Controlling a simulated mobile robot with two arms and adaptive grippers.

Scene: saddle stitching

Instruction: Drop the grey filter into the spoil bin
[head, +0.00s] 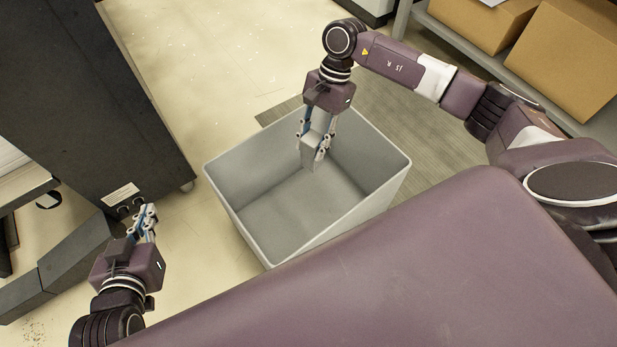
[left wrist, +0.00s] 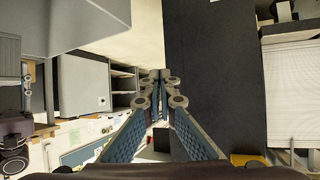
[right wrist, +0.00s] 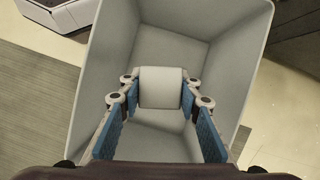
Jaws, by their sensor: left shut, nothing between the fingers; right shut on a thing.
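The grey filter (right wrist: 161,87) is a pale grey block held between the fingers of my right gripper (right wrist: 160,98) in the right wrist view. In the head view the filter (head: 312,150) hangs from the right gripper (head: 317,142) over the open mouth of the spoil bin (head: 245,215), a large light grey rectangular tub on the floor. The bin's inside looks empty, and its walls also surround the filter in the right wrist view (right wrist: 101,60). My left gripper (head: 147,222) is shut and empty, left of the bin; its closed fingers show in the left wrist view (left wrist: 160,85).
A dark cabinet (head: 85,90) on casters stands left of the bin. Cardboard boxes (head: 565,60) sit on a grey shelf at the upper right. A grey-striped mat (head: 420,130) lies behind the bin. Pale floor is clear between cabinet and bin.

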